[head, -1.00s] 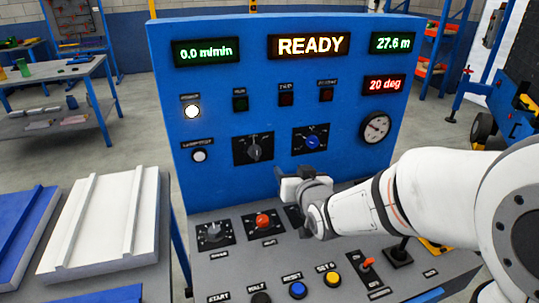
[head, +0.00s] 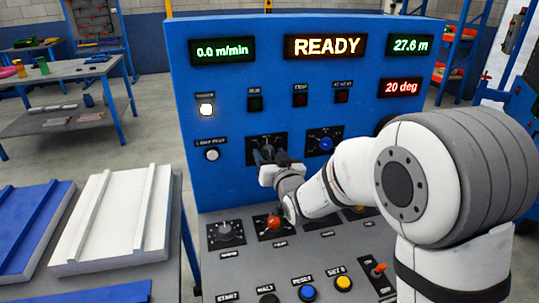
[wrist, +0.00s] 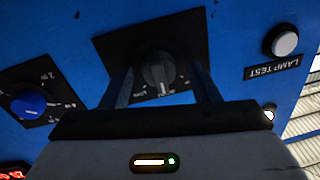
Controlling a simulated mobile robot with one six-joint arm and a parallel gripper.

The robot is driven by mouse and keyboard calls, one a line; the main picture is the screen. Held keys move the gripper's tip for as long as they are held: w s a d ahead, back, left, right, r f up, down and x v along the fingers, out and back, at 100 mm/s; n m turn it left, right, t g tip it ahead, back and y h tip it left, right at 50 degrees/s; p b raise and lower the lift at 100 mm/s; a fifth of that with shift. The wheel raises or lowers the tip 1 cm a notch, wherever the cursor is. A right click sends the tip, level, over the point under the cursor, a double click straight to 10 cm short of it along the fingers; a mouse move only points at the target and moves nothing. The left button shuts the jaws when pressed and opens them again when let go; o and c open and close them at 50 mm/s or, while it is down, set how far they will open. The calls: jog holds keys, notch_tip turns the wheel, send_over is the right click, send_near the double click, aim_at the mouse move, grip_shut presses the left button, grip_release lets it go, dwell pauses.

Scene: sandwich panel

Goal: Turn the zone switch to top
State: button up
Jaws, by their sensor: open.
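A grey rotary knob on a black plate (head: 280,137) sits on the upright blue panel; its label is not readable, so I cannot confirm that it is the zone switch. In the wrist view the grey knob (wrist: 158,72) shows between my two fingers. My gripper (head: 263,156) is open in front of this knob and hides most of it in the head view. The fingers lie one on each side of the knob; I cannot tell whether they touch it.
A blue knob (head: 326,144) sits to the right, a white lamp-test button (head: 212,155) to the left. Below, the sloped desk carries a red knob (head: 274,222), a grey dial (head: 225,231) and several push buttons. A white panel (head: 105,225) lies on the left table.

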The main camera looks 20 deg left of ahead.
jog(key=c, duration=0.9)
jog(key=shift+a, duration=0.2)
jog(key=shift+c, duration=0.3)
jog(key=shift+d, duration=0.15)
jog(key=shift+f+n+b, duration=0.15)
jog(key=shift+n+b, duration=0.35)
jog(key=shift+b, duration=0.35)
jog(key=n+b, duration=0.2)
jog(key=b, duration=0.2)
jog(key=shift+f+n, duration=0.1)
jog(key=shift+n, duration=0.3)
jog(key=n+b, duration=0.4)
jog(key=b, duration=0.1)
jog(key=shift+n+h, duration=0.3)
jog(key=shift+n, duration=0.1)
jog(key=shift+r, duration=0.25)
